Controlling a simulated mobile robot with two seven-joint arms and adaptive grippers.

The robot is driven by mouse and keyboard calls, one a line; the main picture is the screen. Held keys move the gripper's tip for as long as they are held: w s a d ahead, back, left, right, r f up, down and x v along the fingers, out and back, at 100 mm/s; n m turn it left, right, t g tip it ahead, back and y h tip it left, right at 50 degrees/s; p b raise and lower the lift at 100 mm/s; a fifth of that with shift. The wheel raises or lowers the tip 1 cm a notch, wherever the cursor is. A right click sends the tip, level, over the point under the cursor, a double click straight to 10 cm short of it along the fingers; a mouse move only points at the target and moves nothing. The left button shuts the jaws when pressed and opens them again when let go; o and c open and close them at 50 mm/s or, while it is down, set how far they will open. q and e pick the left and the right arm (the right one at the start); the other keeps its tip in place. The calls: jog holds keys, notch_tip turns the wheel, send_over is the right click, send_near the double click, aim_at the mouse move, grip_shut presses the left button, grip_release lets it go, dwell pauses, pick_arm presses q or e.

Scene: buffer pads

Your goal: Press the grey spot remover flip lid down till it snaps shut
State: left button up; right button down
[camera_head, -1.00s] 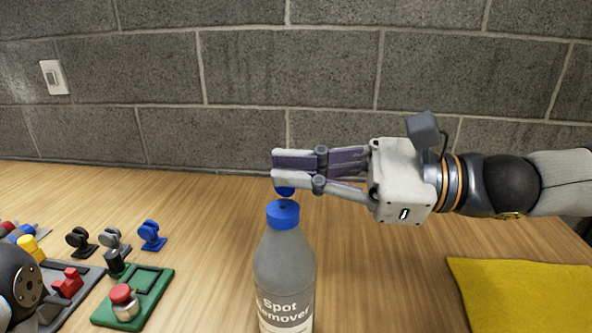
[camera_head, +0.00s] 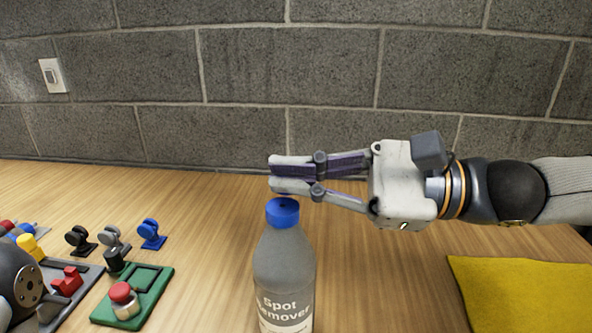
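The grey spot remover bottle (camera_head: 284,268) stands upright on the table at the lower middle, with a white printed label. Its blue cap (camera_head: 283,212) has a small dark hole on top, so the flip lid is not down over it. The lid itself is almost wholly hidden behind the fingers of my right gripper (camera_head: 271,175). That gripper comes in level from the right, just above and behind the cap. Its fingers lie together and look shut; I see nothing held between them.
At the left are a green pad with a red button (camera_head: 123,294), a grey tray with a red block (camera_head: 68,281), and several small wheeled pieces, one of them blue (camera_head: 151,235). A yellow cloth (camera_head: 520,290) lies at the right. The table behind the bottle is clear.

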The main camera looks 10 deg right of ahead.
pick_arm(q)
jog(key=shift+s+f+g+b, duration=0.3)
jog(key=shift+s+f+b, duration=0.3)
jog(key=shift+s+f, duration=0.25)
pick_arm(e)
jog(key=shift+s+a+f+n, duration=0.1)
jog(key=shift+s+f+n, duration=0.15)
jog(key=shift+n, duration=0.45)
jog(key=shift+s+a+f+n, duration=0.1)
jog(key=shift+f+n, duration=0.15)
jog(key=shift+n, duration=0.45)
jog(key=shift+s+f+n, duration=0.2)
jog(key=shift+f+n, duration=0.05)
jog(key=shift+n, duration=0.45)
jog(key=c, duration=1.8)
grip_release()
jog(key=shift+r, duration=0.1)
jog(key=shift+s+d+r, duration=0.1)
jog(key=shift+s+d, duration=0.05)
jog(key=shift+d, duration=0.4)
jog(key=v, duration=1.1)
